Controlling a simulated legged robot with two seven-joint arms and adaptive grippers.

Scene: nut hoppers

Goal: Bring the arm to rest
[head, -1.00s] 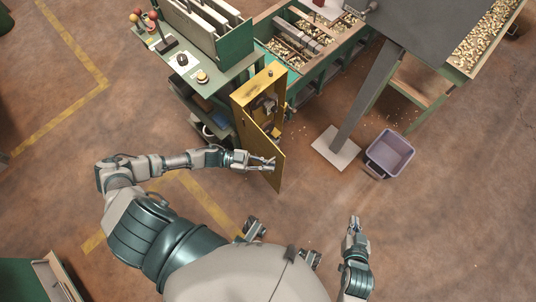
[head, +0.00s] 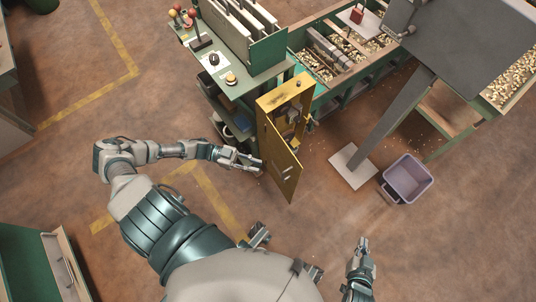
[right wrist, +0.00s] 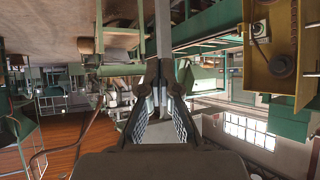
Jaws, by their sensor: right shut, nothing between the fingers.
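My left gripper (head: 259,165) is in the head view, at the end of the arm stretched to the right. Its fingers look apart with nothing between them, and it is just left of the open yellow cabinet door (head: 281,168); I cannot tell if it touches the door. My right gripper (head: 362,245) is low in the head view, empty and shut, over bare floor. In the right wrist view its fingers (right wrist: 162,75) come together with nothing held.
The yellow cabinet (head: 284,97) stands beside a green bench (head: 244,77) with knobs and levers. Nut hoppers (head: 318,68) are behind. A lilac bin (head: 408,178) and a grey post on a white base plate (head: 352,166) are to the right. The floor between is clear.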

